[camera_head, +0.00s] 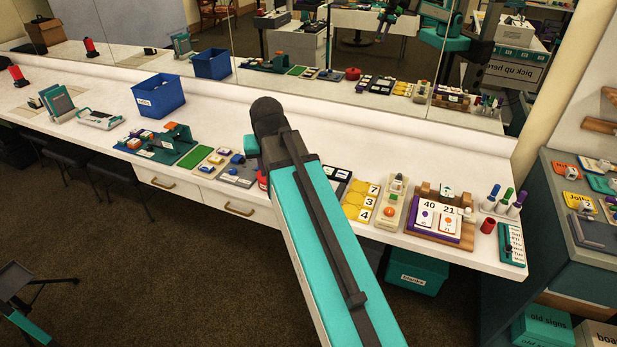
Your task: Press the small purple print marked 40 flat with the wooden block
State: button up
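A white print marked 40 (427,214) with a small purple picture stands at the right end of the counter. It sits beside a print marked 21 (449,218) with an orange picture, on a purple and wooden base (432,237). A wooden piece (428,189) shows just behind the prints; I cannot tell whether it is the wooden block or part of a stand. Whether the print is curled is too small to tell. My teal arm rises across the middle of the view, left of the prints. My gripper itself does not show directly.
Left of the prints are a beige device (391,204) and yellow number cards (361,200). Right are upright markers (504,200), a red cup (488,226) and a teal list board (512,244). A blue bin (158,97) stands far left. A mirror backs the counter.

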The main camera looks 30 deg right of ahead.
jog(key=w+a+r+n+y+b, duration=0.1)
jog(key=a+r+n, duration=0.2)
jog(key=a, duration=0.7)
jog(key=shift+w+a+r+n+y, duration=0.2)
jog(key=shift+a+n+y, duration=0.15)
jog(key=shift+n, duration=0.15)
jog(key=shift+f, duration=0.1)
